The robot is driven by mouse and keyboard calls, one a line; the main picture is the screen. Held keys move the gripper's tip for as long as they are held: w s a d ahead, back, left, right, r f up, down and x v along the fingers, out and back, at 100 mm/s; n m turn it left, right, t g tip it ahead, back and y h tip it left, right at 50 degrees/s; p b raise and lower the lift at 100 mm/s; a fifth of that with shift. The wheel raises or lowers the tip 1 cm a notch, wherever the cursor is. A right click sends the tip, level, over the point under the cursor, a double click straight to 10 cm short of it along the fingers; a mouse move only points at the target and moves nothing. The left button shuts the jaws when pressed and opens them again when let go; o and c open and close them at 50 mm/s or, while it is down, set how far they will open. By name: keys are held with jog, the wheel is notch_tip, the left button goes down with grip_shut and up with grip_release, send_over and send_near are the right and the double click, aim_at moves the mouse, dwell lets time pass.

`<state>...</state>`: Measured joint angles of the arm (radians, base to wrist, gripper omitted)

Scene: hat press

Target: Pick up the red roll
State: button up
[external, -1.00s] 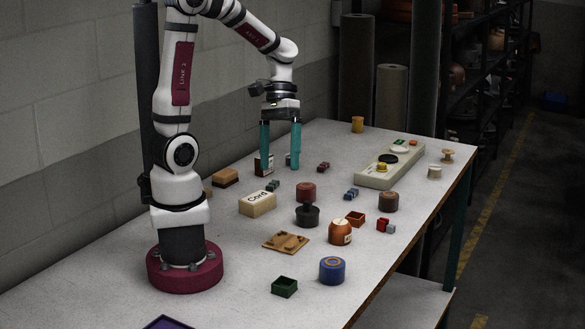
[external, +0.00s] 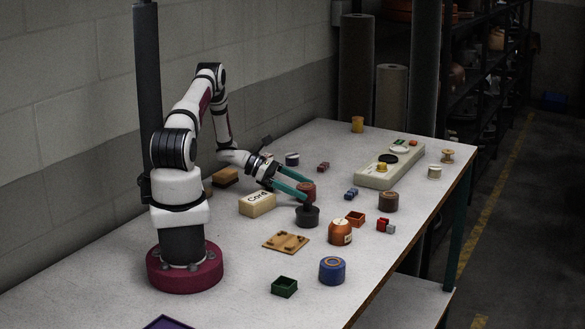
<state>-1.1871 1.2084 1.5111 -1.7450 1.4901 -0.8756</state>
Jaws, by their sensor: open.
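The dark red roll (external: 308,188) sits on top of a dark grey stand with a round base (external: 307,216), near the middle of the table. My gripper (external: 303,190) comes in low and nearly level from the left. Its two teal fingers are open, with their tips at the roll, one towards the far side and one towards the near side. I cannot tell whether either finger touches the roll. Part of the roll and the stand's neck are hidden by the fingers.
A cream block marked "Cord" (external: 257,204) stands just left of the stand. An orange pot (external: 340,232), a brown roll (external: 388,202) and a blue roll (external: 332,270) stand to the right and front. A wooden plate (external: 286,242) lies in front.

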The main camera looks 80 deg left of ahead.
jog(key=c, duration=1.4)
jog(key=shift+r, duration=0.1)
